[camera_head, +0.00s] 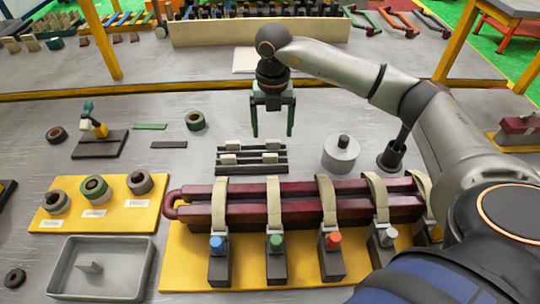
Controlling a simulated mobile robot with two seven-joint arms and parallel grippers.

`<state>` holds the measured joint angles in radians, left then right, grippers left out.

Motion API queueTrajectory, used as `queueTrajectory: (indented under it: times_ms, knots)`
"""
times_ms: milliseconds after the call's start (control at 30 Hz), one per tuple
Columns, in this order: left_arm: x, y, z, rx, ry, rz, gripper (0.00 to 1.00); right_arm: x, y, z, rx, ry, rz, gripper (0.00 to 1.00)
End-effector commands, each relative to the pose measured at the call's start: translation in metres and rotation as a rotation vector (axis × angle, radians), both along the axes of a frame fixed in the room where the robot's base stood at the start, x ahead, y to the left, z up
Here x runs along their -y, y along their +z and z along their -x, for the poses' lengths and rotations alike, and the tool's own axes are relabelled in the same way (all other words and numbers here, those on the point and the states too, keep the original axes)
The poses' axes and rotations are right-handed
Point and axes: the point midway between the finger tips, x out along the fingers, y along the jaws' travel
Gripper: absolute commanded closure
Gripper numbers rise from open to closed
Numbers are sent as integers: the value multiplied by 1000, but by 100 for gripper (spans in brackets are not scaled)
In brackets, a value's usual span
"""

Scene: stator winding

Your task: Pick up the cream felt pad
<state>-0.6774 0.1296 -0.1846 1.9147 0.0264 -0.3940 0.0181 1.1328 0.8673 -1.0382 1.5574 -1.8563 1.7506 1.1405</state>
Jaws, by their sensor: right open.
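Several small cream blocks, which look like the felt pads, sit on a dark slatted rack (252,168) in the middle of the table. One cream pad (228,159) is at its front left and another cream pad (270,157) at its front right; two more are behind. Which one the task means I cannot tell. My right gripper (272,134) points down just behind and above the rack's right half. Its two green fingers are apart with nothing between them, and it does not appear to touch a pad. My left gripper is not in view.
In front, a dark red coil (300,212) with cream straps lies on a yellow board (185,262). A grey tray (62,275) is at front left. A silver cylinder (341,155) stands right of the rack.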

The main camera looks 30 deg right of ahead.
Motion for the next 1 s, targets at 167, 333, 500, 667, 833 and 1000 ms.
queueTrajectory:
  times_ms: [167, 333, 500, 667, 833, 1000]
  knots:
    - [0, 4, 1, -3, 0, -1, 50, -1, -27, 1, -2, 0, 0, 15]
    - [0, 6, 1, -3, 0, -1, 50, -2, -38, 1, -1, 2, -2, 15]
    - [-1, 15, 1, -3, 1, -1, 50, -8, -61, 3, -4, 1, -1, 15]
    - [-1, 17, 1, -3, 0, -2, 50, -8, -82, 3, -2, 1, -1, 15]
    - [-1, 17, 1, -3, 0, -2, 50, -8, -88, 2, 1, 2, -1, 15]
    - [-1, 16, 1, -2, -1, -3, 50, -8, -87, 2, 1, 2, -1, 19]
